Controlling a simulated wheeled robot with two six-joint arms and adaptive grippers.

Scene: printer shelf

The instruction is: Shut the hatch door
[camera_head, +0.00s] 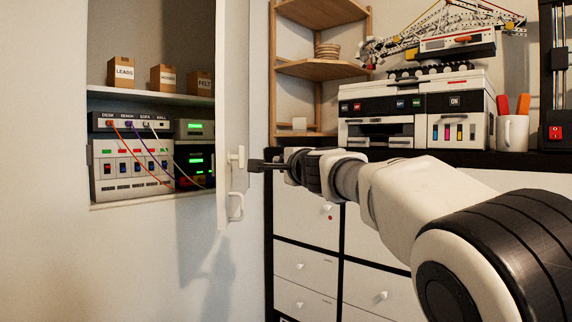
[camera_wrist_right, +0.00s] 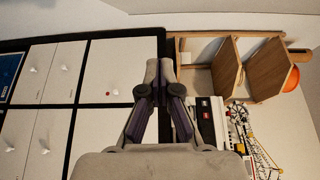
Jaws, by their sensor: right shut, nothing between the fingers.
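The white hatch door (camera_head: 232,120) stands open in the head view, seen nearly edge-on, at the right side of the wall recess. A white latch (camera_head: 237,158) and a white looped handle (camera_head: 237,206) are on it. My right gripper (camera_head: 254,165) is shut and empty, with its fingertips at the door's edge beside the latch; I cannot tell whether they touch. The right gripper also shows in the wrist view (camera_wrist_right: 158,68), its fingers together, with no door visible there. My left gripper is not in view.
The open recess holds a shelf (camera_head: 150,96) with small boxes, and below it a switch panel (camera_head: 130,165) with cables. A white drawer cabinet (camera_head: 305,225) stands behind my right arm, with a printer (camera_head: 415,105) on top. A wooden corner shelf (camera_head: 320,70) is behind the door.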

